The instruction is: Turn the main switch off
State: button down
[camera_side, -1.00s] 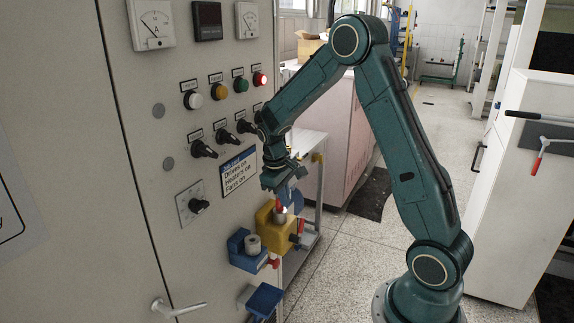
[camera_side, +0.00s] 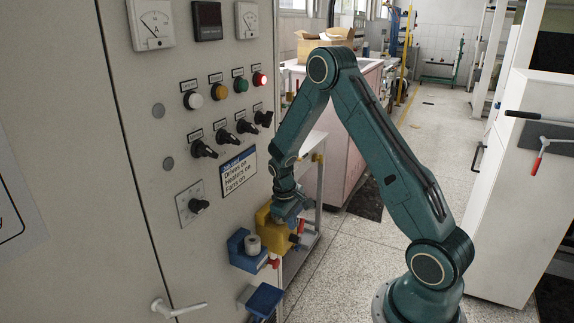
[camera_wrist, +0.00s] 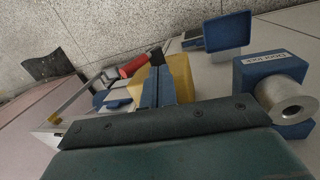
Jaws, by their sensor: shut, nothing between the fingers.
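A yellow housing (camera_side: 268,236) stands out from the lower right of the grey cabinet panel; it also shows in the wrist view (camera_wrist: 183,72), partly behind my fingers. A red part (camera_side: 300,227) shows at its right side, and a red cylinder (camera_wrist: 132,66) shows beside it in the wrist view. A black rotary knob (camera_side: 199,206) on a square plate sits further left on the panel. No readable label tells which one is the main switch. My gripper (camera_side: 290,217) is shut and empty, pointing down at the top of the yellow housing. Contact cannot be told.
A blue holder with a grey roller (camera_side: 253,244) sits left of the yellow housing. A blue bracket (camera_side: 264,299) is below, and a door handle (camera_side: 178,309) juts out lower left. Black selector knobs (camera_side: 203,149), lamps and a job card (camera_side: 239,171) are above.

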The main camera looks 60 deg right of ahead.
aim_at(300, 227)
jog(key=shift+s+d+f, duration=0.15)
jog(key=shift+d+f, duration=0.15)
jog(key=shift+d, duration=0.35)
jog(key=shift+s+d+f, duration=0.1)
jog(key=shift+d+f, duration=0.15)
jog(key=shift+d, duration=0.4)
jog(key=shift+d+y, duration=0.5)
jog(key=shift+y, duration=0.2)
jog(key=shift+d+f+y, duration=0.2)
jog(key=shift+d+y, duration=0.65)
jog(key=shift+y, duration=0.15)
jog(key=d+f+y, duration=0.4)
jog(key=d, duration=0.1)
jog(key=shift+f, duration=0.2)
jog(key=shift+s+f, duration=0.1)
jog(key=shift+f, duration=0.05)
